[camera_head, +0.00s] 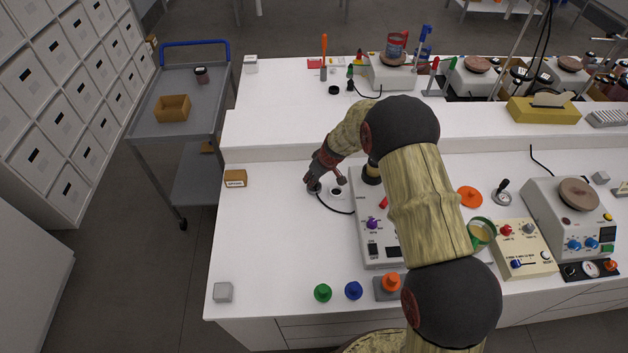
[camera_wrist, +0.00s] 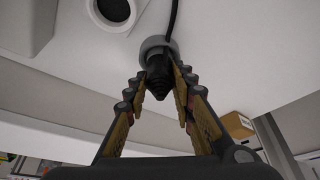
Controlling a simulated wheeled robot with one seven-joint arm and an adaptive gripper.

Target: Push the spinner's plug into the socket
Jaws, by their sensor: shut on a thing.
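My gripper (camera_head: 314,180) is shut on the spinner's plug (camera_wrist: 157,75), low over the white bench. In the wrist view the black tapered plug with its grey collar (camera_wrist: 157,45) sits between the fingertips (camera_wrist: 160,85). The black cable (camera_head: 335,209) curves from the plug to the spinner (camera_head: 368,240), a pale box with a purple knob. The socket (camera_head: 336,191), a white piece with a dark round hole, is just right of my gripper. It also shows in the wrist view (camera_wrist: 113,10), up and left of the plug, apart from it. The plug's tip is not inside the hole.
A small cardboard box (camera_head: 235,178) stands left of my gripper. A grey cube (camera_head: 222,292) and green (camera_head: 322,292) and blue (camera_head: 353,290) knobbed pieces are near the front edge. A raised shelf (camera_head: 270,130) runs behind. The bench left of the spinner is mostly clear.

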